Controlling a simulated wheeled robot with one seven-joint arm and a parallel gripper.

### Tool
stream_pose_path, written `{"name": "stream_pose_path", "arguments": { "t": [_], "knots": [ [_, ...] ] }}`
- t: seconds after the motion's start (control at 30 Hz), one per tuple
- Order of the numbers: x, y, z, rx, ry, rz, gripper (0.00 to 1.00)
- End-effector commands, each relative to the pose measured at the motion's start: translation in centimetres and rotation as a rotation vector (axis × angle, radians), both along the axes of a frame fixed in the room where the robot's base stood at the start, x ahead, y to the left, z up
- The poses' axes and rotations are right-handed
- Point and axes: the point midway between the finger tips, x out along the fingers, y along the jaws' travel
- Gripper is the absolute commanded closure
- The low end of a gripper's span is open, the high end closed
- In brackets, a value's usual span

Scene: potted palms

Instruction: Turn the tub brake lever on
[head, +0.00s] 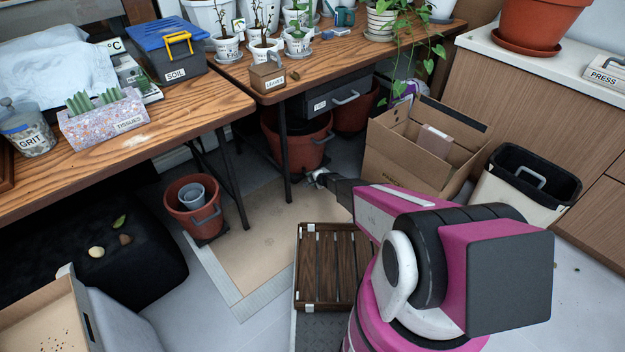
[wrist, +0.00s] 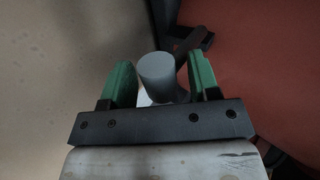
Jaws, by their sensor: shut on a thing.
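The terracotta tub (head: 296,148) stands under the right table in the head view. Its red wall (wrist: 285,80) fills the right side of the wrist view. My gripper (head: 316,178) is low beside the tub's base. In the wrist view, my gripper (wrist: 160,85) has its green fingers on either side of a grey round knob, the end of the brake lever (wrist: 157,72), and is shut on it. A dark bar (wrist: 190,44) shows behind the knob, near the tub. The lever is too small and hidden to make out in the head view.
A cardboard box (head: 405,168) stands right of my gripper, and a dark bin (head: 530,178) beyond it. A wooden slatted crate (head: 330,262) is in front. A smaller terracotta pot (head: 194,207) stands left, past a table leg. A tan floor mat (head: 255,240) lies clear between.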

Motion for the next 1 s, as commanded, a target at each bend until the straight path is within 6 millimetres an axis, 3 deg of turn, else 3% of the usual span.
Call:
{"name": "stream_pose_path", "arguments": {
  "t": [0.03,0.33,0.8,1.0],
  "knots": [
    [0.2,0.1,-0.8,-0.009,0.002,0.003,0.58],
    [-0.5,-0.5,0.0,-0.008,0.001,0.001,0.58],
    [-5.6,-4.8,5.1,-0.002,-0.001,-0.001,0.58],
    [-6.7,-5.8,6.2,-0.001,-0.001,0.0,0.58]
  ]
}}
